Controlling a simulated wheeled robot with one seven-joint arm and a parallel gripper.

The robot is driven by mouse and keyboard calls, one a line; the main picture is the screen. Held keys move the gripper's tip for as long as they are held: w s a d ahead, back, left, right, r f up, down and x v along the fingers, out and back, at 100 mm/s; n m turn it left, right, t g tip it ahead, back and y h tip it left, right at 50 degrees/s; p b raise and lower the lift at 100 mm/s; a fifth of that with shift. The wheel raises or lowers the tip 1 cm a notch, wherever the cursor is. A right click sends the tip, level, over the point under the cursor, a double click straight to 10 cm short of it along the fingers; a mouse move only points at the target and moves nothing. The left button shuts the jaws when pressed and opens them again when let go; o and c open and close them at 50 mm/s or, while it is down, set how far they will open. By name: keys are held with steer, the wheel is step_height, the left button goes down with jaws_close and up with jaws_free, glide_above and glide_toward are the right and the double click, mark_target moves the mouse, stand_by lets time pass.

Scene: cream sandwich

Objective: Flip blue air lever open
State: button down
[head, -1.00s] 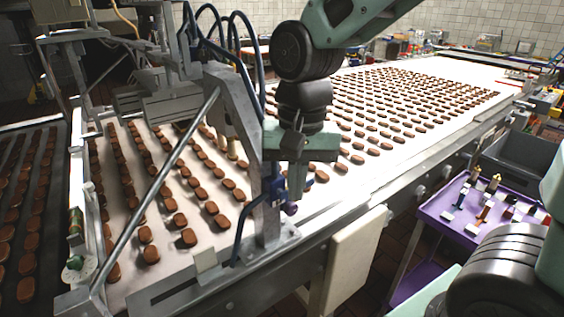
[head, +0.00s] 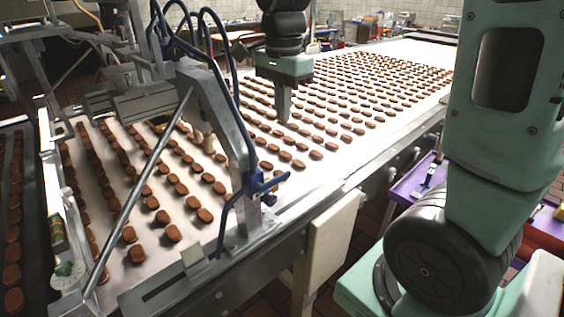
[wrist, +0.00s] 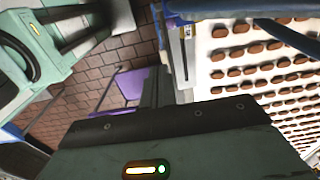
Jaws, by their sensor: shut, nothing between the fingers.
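The blue air lever (head: 270,184) sits low on the grey metal frame post, at the near side of the conveyor in the head view. Its handle sticks out to the right and slants slightly upward. In the wrist view the dark shut fingers (wrist: 157,88) show beyond the gripper body. I cannot surely pick out the lever there.
The white conveyor (head: 345,150) carries rows of brown cream sandwiches. The grey frame (head: 205,100) with blue hoses stands across it at the left. A pale box (head: 330,245) hangs on the near side. A purple cart (head: 415,180) is at the right, partly hidden by my arm.

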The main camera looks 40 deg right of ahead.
mark_target(283, 174)
step_height(283, 174, down, 14)
steer(key=p, duration=0.3)
steer(key=shift+r+p, duration=0.15)
steer(key=shift+p, duration=0.2)
